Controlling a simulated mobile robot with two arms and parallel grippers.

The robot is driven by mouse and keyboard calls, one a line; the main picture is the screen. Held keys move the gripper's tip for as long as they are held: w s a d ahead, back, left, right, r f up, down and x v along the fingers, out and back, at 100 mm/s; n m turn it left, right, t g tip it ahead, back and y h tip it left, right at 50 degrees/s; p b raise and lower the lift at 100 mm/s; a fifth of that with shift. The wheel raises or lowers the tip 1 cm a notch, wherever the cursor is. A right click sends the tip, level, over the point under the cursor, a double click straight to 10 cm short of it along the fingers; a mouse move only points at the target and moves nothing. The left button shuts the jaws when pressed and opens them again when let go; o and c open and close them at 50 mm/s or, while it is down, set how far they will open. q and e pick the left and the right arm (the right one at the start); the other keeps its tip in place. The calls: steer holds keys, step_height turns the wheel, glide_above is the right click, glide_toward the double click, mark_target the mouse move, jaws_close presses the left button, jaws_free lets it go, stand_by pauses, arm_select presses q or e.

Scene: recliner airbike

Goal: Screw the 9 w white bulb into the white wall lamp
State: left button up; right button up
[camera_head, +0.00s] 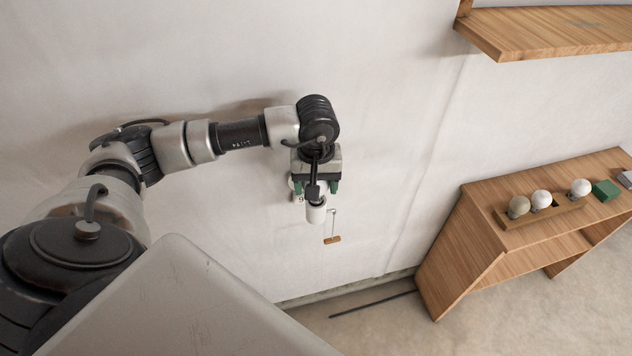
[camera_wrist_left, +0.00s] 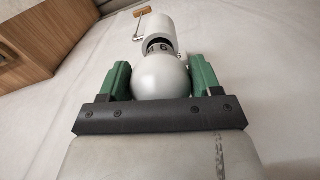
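The white wall lamp (camera_head: 316,213) is a small white cylinder on the wall; it also shows at the top of the left wrist view (camera_wrist_left: 154,30). A wooden pull handle (camera_head: 332,239) hangs beside it. My left gripper (camera_head: 314,188) is at the lamp. In the left wrist view, its green fingers (camera_wrist_left: 162,82) are on both sides of a round white bulb (camera_wrist_left: 162,76) and appear shut on it. The bulb's collar, with partly readable dark markings, faces the lamp's opening. I cannot tell how deep its base sits. My right gripper is not in view.
A wooden table (camera_head: 482,233) stands at the right with a bulb rack (camera_head: 560,214). A wooden shelf (camera_head: 545,30) juts out at upper right.

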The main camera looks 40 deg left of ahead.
arm_select(q)
steer(key=o, duration=0.3)
steer(key=shift+o, duration=0.2)
steer(key=shift+r+p, duration=0.45)
steer(key=shift+r, duration=1.35)
